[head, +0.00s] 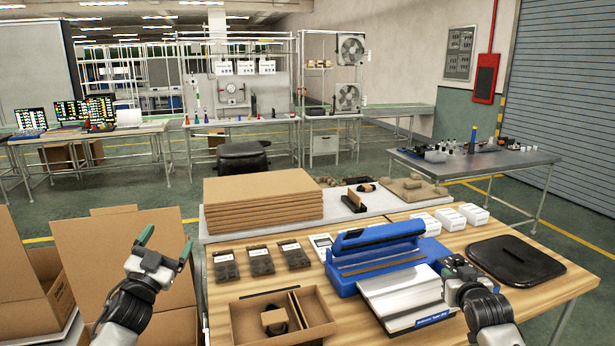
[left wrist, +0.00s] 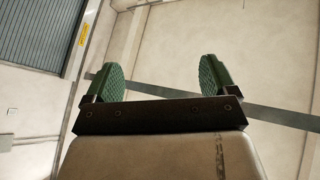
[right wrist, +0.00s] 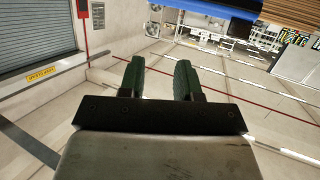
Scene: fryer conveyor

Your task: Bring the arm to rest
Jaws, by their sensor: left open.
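My left gripper (head: 166,243) is at the lower left of the head view, raised in front of the open cardboard boxes. Its green fingers are wide apart, and the left wrist view shows nothing between them (left wrist: 161,78). My right gripper (head: 456,268) is at the right end of the blue and white sealing machine (head: 385,262); I cannot tell whether it touches it. In the right wrist view its fingers (right wrist: 160,78) stand apart, with a narrower gap and nothing between them.
The wooden table (head: 450,325) holds a cardboard tray (head: 318,325), black parts in packs (head: 260,262), white boxes (head: 450,218) and a black lid (head: 515,262). Flat cardboard (head: 262,198) is stacked behind. Open boxes (head: 125,262) stand at the left.

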